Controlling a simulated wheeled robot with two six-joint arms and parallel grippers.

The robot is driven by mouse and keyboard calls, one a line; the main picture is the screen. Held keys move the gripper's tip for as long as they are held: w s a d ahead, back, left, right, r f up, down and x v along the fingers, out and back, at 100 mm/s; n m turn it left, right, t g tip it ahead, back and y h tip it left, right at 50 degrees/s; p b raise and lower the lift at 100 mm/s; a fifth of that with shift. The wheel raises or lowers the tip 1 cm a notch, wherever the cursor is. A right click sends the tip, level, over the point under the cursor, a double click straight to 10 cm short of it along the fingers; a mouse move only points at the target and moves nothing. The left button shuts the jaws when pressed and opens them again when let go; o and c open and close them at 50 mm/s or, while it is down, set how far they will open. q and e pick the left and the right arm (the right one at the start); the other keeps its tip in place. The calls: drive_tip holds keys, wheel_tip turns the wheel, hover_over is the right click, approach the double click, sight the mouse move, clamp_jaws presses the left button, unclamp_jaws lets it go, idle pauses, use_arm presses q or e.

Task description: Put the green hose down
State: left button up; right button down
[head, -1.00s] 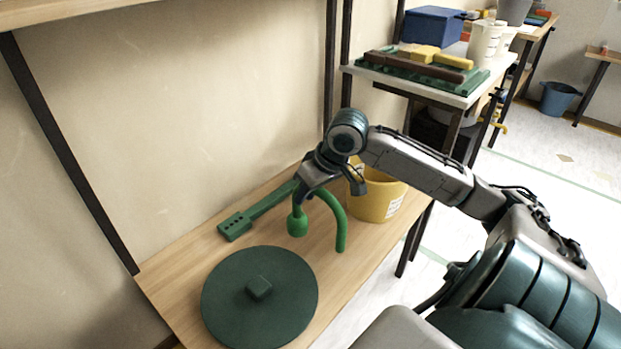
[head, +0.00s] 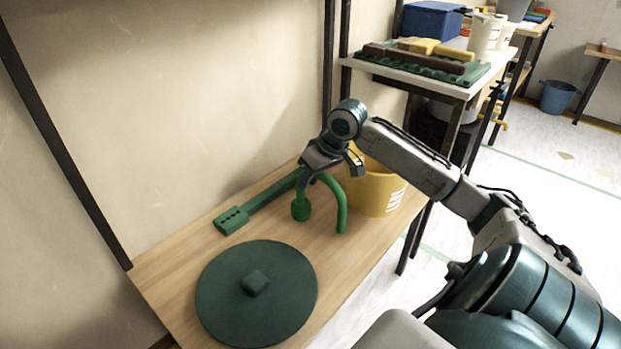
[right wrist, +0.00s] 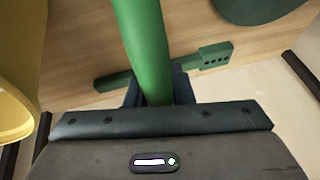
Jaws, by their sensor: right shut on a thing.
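The green hose (head: 341,205) is a bent green tube with a thicker end hanging down on its left. My right gripper (head: 309,181) is shut on the hose near the top of its bend. In the right wrist view the hose (right wrist: 145,45) runs up from between the fingers. The hose hangs over the wooden shelf (head: 178,264), its ends close to the surface; I cannot tell whether they touch it. My left gripper is not in view.
A dark green round lid (head: 222,305) lies at the front of the shelf. A long green tool (head: 233,220) lies behind the hose, near the wall. A yellow bucket (head: 383,195) stands just right of the gripper. Bare wood shows between lid and hose.

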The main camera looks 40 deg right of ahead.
drive_tip(key=c, duration=1.3)
unclamp_jaws()
drive_tip(key=shift+o, duration=0.2)
